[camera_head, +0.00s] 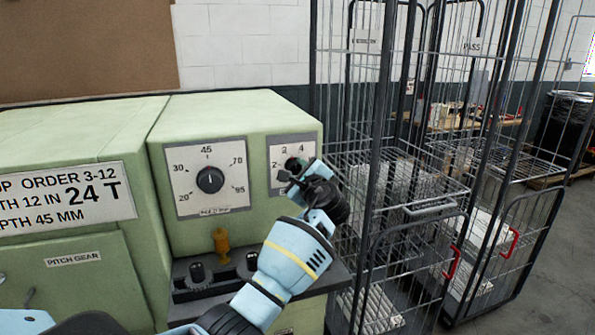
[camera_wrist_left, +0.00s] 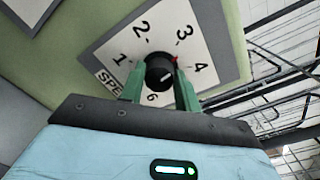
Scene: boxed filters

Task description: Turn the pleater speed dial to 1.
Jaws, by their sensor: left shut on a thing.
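The speed dial's white plate (camera_head: 280,180) is on the right of the green machine's front, partly covered by my left gripper (camera_head: 292,174). In the left wrist view the plate (camera_wrist_left: 112,74) shows 1, 2, 3, 4 and 6 around a black knob (camera_wrist_left: 158,71). The green fingers of my left gripper (camera_wrist_left: 160,74) are shut on the knob, one on each side. A red mark sits near the 4. My right gripper is not in view.
A ledge below has dark knobs (camera_head: 197,272) and a yellow-brown fitting (camera_head: 221,244). Wire cage trolleys (camera_head: 372,200) stand close on the right.

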